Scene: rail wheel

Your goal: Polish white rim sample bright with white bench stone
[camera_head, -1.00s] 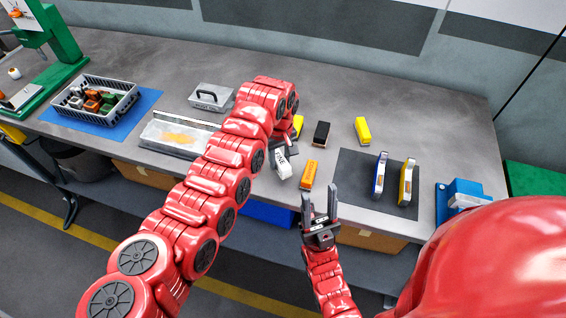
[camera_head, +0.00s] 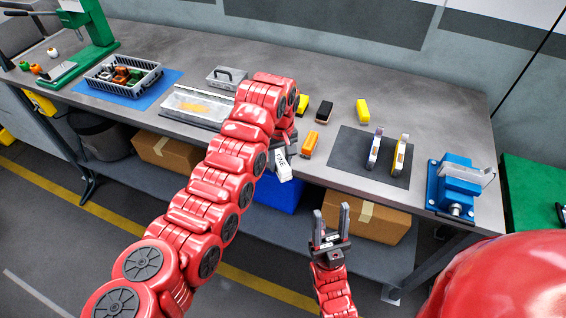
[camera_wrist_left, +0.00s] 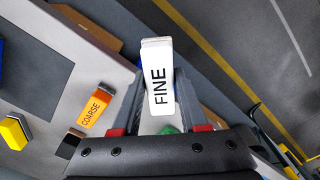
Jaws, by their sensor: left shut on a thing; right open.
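The white bench stone (camera_head: 281,164), marked FINE, is held by my left gripper (camera_head: 284,145) at the bench's front edge. In the left wrist view the stone (camera_wrist_left: 158,80) sits between the two fingers of my left gripper (camera_wrist_left: 160,103). Two upright rim samples stand on a dark mat: a left one (camera_head: 374,150) and a right one (camera_head: 400,155). Both look pale with coloured sides; which is the white one is not clear here. My right gripper (camera_head: 331,220) is open and empty, in front of the bench, fingers pointing up.
An orange COARSE stone (camera_head: 309,145), a black-topped block (camera_head: 324,111) and a yellow block (camera_head: 363,111) lie near the dark mat (camera_head: 352,165). A blue vise (camera_head: 458,188) stands at the right end. A shallow tray (camera_head: 197,106) and a basket (camera_head: 124,75) are left.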

